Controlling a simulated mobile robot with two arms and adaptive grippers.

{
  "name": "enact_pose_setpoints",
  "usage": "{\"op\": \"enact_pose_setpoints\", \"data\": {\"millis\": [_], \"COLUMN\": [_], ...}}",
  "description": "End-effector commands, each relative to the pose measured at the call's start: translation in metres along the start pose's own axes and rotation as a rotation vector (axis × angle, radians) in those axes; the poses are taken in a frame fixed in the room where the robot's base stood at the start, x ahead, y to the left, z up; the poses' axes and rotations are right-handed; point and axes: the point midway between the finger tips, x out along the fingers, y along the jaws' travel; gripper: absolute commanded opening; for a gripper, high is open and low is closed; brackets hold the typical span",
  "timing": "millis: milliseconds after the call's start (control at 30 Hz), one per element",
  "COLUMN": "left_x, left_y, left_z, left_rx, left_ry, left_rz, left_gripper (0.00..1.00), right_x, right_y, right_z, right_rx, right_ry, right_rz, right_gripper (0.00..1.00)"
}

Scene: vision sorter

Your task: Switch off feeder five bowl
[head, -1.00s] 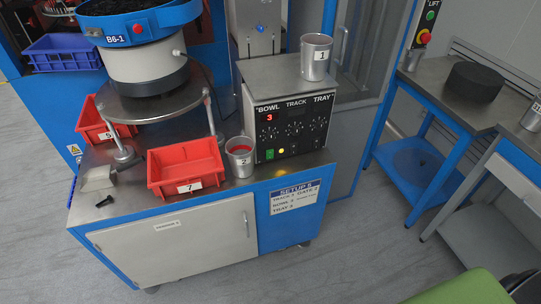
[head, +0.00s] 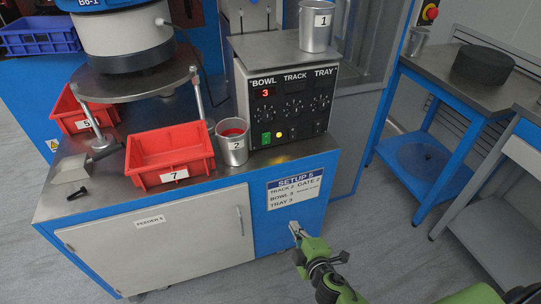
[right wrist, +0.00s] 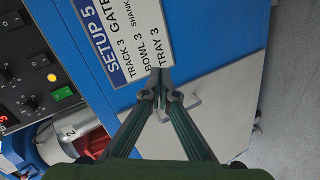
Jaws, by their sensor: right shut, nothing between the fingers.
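The control box (head: 285,105) stands on the feeder cabinet, with columns marked BOWL, TRACK and TRAY. A red 3 shows on its display (head: 264,93), with a dial (head: 265,113) below. A green switch (head: 266,139) and a lit yellow lamp (head: 279,135) sit low on its face. The switch also shows in the right wrist view (right wrist: 62,94). The blue-rimmed bowl (head: 120,15) is cut off at the top. My right gripper (head: 295,228) is shut and empty, below the SETUP 5 label (head: 295,186) and apart from the box. My left gripper is out of view.
A red bin marked 7 (head: 170,177) and cup 2 (head: 234,150) stand left of the box. Cup 1 (head: 316,40) stands on top of it. A blue-framed table (head: 440,88) is at the right. Floor between is clear.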

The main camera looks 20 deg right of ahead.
Motion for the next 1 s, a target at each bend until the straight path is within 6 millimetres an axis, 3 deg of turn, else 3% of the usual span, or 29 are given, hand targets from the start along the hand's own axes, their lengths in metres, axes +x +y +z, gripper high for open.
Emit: {"op": "enact_pose_setpoints", "data": {"millis": [33, 200, 300, 400, 533, 800, 1000], "left_x": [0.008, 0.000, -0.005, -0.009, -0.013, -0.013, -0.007], "left_y": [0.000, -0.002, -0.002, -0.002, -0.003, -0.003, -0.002], "left_z": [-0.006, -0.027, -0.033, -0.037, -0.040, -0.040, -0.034], "left_rx": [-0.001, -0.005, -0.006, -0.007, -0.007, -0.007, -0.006], "left_ry": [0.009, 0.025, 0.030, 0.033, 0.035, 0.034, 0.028], "left_rz": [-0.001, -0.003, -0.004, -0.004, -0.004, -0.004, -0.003], "left_gripper": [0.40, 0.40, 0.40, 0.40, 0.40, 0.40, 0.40], "right_x": [0.004, -0.015, -0.029, -0.040, -0.046, -0.046, -0.037], "right_y": [0.023, 0.107, 0.139, 0.159, 0.169, 0.170, 0.176], "right_z": [-0.013, -0.058, -0.075, -0.085, -0.090, -0.090, -0.093], "right_rx": [-0.054, -0.210, -0.268, -0.303, -0.319, -0.319, -0.318], "right_ry": [0.035, 0.111, 0.134, 0.144, 0.148, 0.148, 0.148], "right_rz": [0.079, 0.307, 0.400, 0.458, 0.487, 0.487, 0.488], "right_gripper": [0.00, 0.00, 0.00, 0.00, 0.00, 0.00, 0.00]}}
